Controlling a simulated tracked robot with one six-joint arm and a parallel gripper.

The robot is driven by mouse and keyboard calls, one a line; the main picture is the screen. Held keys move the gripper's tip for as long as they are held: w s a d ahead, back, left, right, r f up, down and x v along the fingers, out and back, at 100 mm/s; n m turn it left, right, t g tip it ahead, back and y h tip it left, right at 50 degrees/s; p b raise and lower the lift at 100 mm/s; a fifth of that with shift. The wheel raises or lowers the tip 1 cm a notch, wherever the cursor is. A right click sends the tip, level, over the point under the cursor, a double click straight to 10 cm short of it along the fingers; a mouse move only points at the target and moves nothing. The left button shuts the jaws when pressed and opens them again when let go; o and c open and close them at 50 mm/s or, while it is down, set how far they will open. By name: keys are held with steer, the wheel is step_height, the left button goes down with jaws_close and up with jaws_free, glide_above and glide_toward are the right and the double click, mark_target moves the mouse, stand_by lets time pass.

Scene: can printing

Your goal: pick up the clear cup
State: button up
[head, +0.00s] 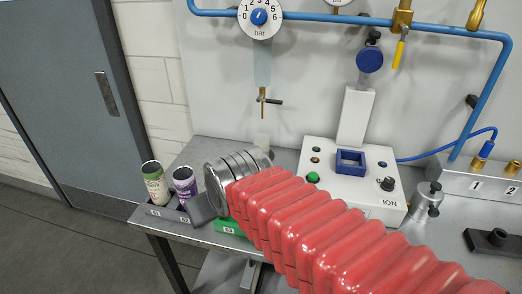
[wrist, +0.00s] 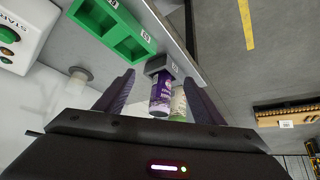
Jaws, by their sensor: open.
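A small pale, translucent cup (wrist: 80,76) stands on the bench at the left of the wrist view, outside my left finger. It seems to be the clear cup. In the head view a faint clear shape (head: 262,141) shows at the back of the bench, behind my arm, mostly blending with the wall. My gripper (wrist: 159,78) is open and empty, and nothing is between its fingers that I can see touching them. In the head view its dark fingers (head: 201,208) are partly hidden by my wrist, near the cans.
A purple can (head: 185,182) and a green-and-white can (head: 155,183) stand in a grey holder at the bench's left end. A green tray (wrist: 143,47) lies near it. A white control box (head: 325,185) with a blue socket stands to the right. Blue pipes run along the wall.

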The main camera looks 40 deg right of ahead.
steer(key=shift+o, duration=0.5)
steer(key=w+d+f+m+t+h, duration=0.2)
steer(key=w+d+f, duration=0.1)
steer(key=w+d, duration=0.8)
steer(key=shift+w+d+f+m+t+h, duration=0.2)
steer(key=shift+d+f+m+t+h, duration=0.15)
steer(key=shift+d, duration=0.45)
steer(key=w+d+f+h, duration=0.1)
steer(key=d, duration=0.3)
steer(key=w+d+f+m+t+h, duration=0.1)
steer(key=d+f, duration=0.1)
steer(key=d, duration=0.3)
steer(key=w+d+f+m+t+h, duration=0.1)
steer(key=d+f, duration=0.1)
steer(key=d, duration=0.3)
steer(key=shift+w, duration=0.4)
steer(key=shift+d+f, duration=0.1)
steer(key=shift+d, duration=0.3)
